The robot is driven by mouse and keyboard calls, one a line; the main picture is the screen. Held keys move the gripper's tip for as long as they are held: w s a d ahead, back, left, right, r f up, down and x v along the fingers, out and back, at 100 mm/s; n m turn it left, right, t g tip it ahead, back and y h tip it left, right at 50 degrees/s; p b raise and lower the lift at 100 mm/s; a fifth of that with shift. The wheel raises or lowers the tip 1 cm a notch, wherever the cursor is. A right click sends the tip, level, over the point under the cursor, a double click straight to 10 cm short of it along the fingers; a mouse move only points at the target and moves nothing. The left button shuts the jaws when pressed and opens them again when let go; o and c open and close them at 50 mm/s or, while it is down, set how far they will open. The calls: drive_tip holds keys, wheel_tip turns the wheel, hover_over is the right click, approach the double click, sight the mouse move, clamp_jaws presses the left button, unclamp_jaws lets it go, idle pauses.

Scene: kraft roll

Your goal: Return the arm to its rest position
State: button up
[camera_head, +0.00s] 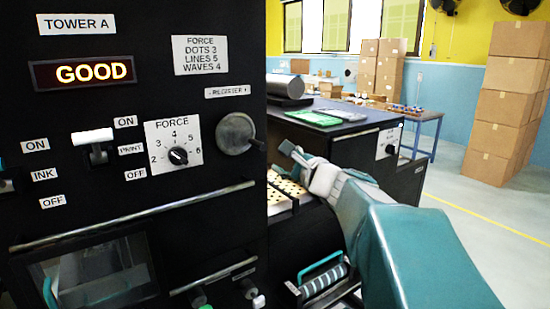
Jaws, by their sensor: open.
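My arm, teal with a grey wrist, reaches in from the lower right. My gripper (287,150) is at its end, beside the right edge of the black machine panel. Its jaws are open, small in the view, and nothing shows between them. Below it is a pale surface with dark dots (285,190), partly hidden by my arm. The panel carries a lit "GOOD" display (82,71), a white-handled switch (93,138), a force dial (178,156) and a round grey register knob (236,134).
A black cabinet (345,126) with green items on top stands behind my gripper. Below my wrist are a striped roller and teal handle (322,280). Cardboard boxes (510,100) are stacked at the back right. The floor (480,200) on the right is clear.

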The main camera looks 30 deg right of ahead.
idle(0.3)
drive_tip(key=s+a+f+n+g+y, duration=0.2)
drive_tip(key=s+a+f+n+g, duration=0.1)
drive_tip(key=a+n, duration=0.3)
drive_tip(key=s+a+f+n+g+y, duration=0.1)
drive_tip(key=s+a+f+n+g, duration=0.15)
drive_tip(key=a, duration=0.45)
drive_tip(key=s+a+f+n+g+y, duration=0.25)
drive_tip(key=a+f+n, duration=0.2)
drive_tip(key=a, duration=0.25)
drive_tip(key=s+f+n+g+h, duration=0.2)
drive_tip(key=s+f+n+h, duration=0.1)
drive_tip(key=s+f+n, duration=0.2)
drive_tip(key=s+a+f+n+g+h, duration=0.1)
drive_tip(key=s+f+n+g+h, duration=0.1)
drive_tip(key=s+n, duration=0.5)
wheel_tip(320, 180, down, 3)
drive_tip(key=s+h, duration=0.1)
drive_tip(key=s, duration=0.1)
drive_tip(key=shift+s+a+n, duration=0.2)
drive_tip(key=shift+s+n, duration=0.2)
drive_tip(key=shift+r, duration=0.1)
idle(2.8)
